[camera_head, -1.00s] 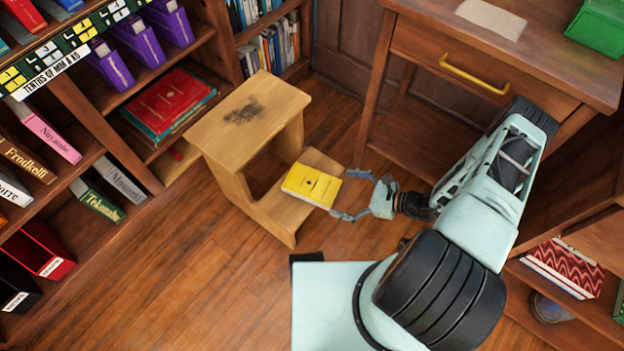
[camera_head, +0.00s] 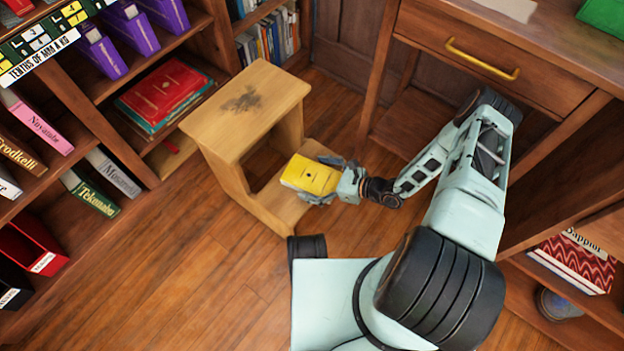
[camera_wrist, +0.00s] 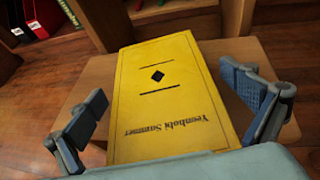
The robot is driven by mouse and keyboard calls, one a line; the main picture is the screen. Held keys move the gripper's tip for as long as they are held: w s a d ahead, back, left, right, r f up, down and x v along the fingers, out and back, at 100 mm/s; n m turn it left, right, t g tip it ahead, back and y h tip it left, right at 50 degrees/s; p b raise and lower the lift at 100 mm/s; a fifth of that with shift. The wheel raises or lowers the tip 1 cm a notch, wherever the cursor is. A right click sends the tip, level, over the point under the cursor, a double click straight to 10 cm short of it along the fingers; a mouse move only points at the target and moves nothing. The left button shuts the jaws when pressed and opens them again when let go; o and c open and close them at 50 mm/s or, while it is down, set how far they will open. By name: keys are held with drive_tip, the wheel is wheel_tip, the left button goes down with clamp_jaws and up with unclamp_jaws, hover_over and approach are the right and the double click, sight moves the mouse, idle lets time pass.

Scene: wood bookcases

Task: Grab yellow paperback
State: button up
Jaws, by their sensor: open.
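The yellow paperback (camera_head: 311,175) lies flat on the lower step of a wooden step stool (camera_head: 246,110). In the wrist view the paperback (camera_wrist: 165,85) fills the middle, its cover up with a black diamond and upside-down lettering. My gripper (camera_head: 333,181) is at the book's right end in the head view. In the wrist view my gripper (camera_wrist: 170,112) is open, with one finger on each side of the book. Gaps show between the fingers and the book's edges near the tips. The book's near end is hidden behind the gripper body.
The stool's upper step rises beside the book. A desk (camera_head: 480,60) with a brass-handled drawer stands behind my arm at right. Bookcases with books and binders line the left, and a shelf holding a red patterned book (camera_head: 572,262) is at lower right. Wood floor is clear at lower left.

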drive_tip(key=c, duration=1.5)
drive_tip(key=shift+r, duration=0.15)
